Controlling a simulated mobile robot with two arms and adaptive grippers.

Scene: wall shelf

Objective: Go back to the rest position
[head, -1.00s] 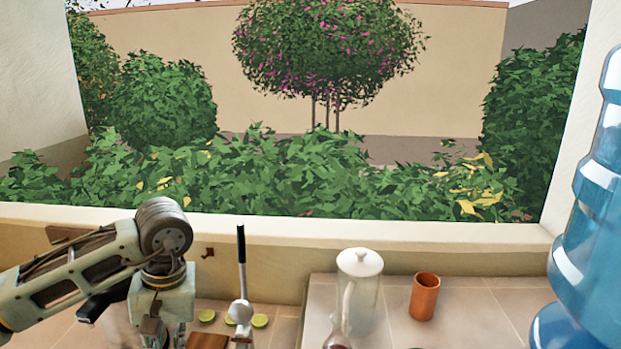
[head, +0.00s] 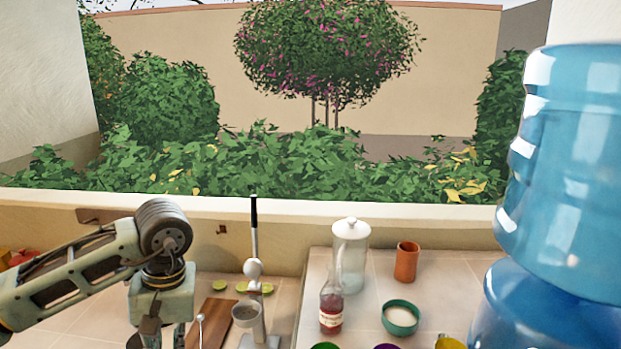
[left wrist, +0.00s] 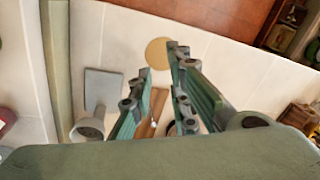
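My left arm comes in from the left in the head view, and its gripper (head: 165,335) points down over the left part of the counter, cut off by the bottom edge. In the left wrist view the two fingers of my left gripper (left wrist: 157,72) stand apart with nothing held between them. A wooden cutting board (left wrist: 148,116) shows beyond and between the fingers, and it also shows in the head view (head: 213,321). My right gripper is in neither view.
A citrus press (head: 250,315) and lime halves (head: 241,286) are beside the board. On the raised tiled counter stand a glass jar (head: 350,255), a red bottle (head: 331,305), a clay cup (head: 406,262) and a green bowl (head: 400,318). A large blue water jug (head: 570,170) fills the right.

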